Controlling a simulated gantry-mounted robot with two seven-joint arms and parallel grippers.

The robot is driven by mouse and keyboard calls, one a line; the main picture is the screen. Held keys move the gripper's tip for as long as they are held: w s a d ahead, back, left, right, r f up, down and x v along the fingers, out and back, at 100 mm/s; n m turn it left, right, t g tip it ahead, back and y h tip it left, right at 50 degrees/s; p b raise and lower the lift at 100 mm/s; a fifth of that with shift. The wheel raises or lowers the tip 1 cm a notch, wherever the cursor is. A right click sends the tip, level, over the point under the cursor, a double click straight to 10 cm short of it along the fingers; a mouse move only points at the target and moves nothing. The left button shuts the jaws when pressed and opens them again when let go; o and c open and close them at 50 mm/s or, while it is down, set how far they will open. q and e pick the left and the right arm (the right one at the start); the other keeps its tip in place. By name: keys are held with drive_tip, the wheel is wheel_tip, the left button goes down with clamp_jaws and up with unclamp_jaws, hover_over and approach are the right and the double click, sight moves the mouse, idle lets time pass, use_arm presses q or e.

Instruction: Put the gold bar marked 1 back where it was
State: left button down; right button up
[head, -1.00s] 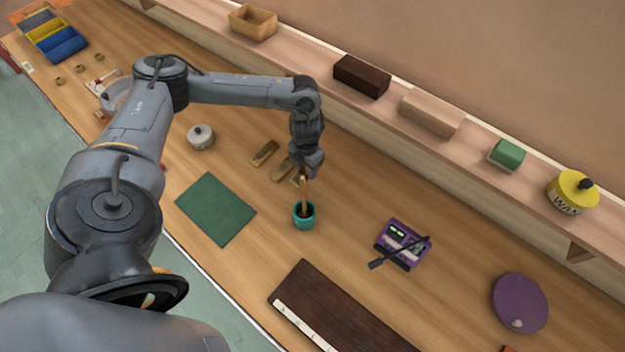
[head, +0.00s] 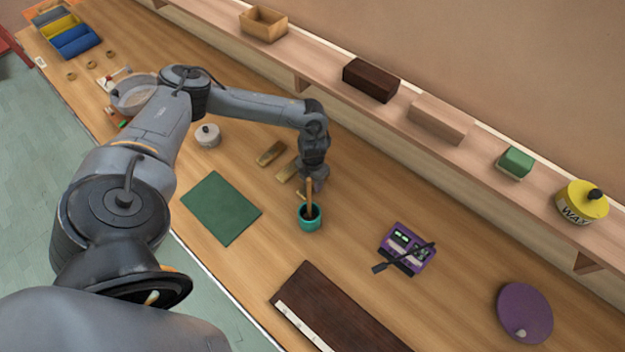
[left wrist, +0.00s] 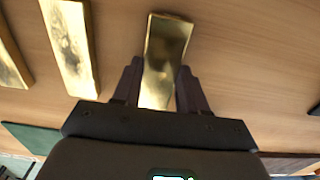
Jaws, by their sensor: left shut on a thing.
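My left gripper (head: 312,186) is low over the bench, just behind the teal cup. In the left wrist view it (left wrist: 160,82) is shut on a gold bar (left wrist: 168,40), which lies lengthwise between the two fingers. In the head view only a small piece of this held bar (head: 302,194) shows beside the fingers. Two more gold bars lie to its left, a nearer one (head: 287,172) and a farther one (head: 271,153); both show in the left wrist view (left wrist: 70,45) (left wrist: 10,55). No number is legible on any bar. My right gripper is out of view.
A teal cup (head: 310,222) holding a wooden stick stands close in front of the gripper. A green mat (head: 221,208), lidded grey pot (head: 207,136) and purple device (head: 405,247) lie around. A shelf (head: 330,85) runs along the back wall.

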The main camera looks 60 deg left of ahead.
sight(313, 183)
use_arm(q)
drive_tip(key=c, duration=1.1)
unclamp_jaws()
drive_tip(key=shift+f, duration=0.15)
drive_tip(key=o, duration=0.5)
drive_tip(key=shift+r, duration=0.45)
wheel_tip(313, 183, up, 12)
drive_tip(key=shift+f, duration=0.25)
drive_tip(key=shift+p, duration=0.3)
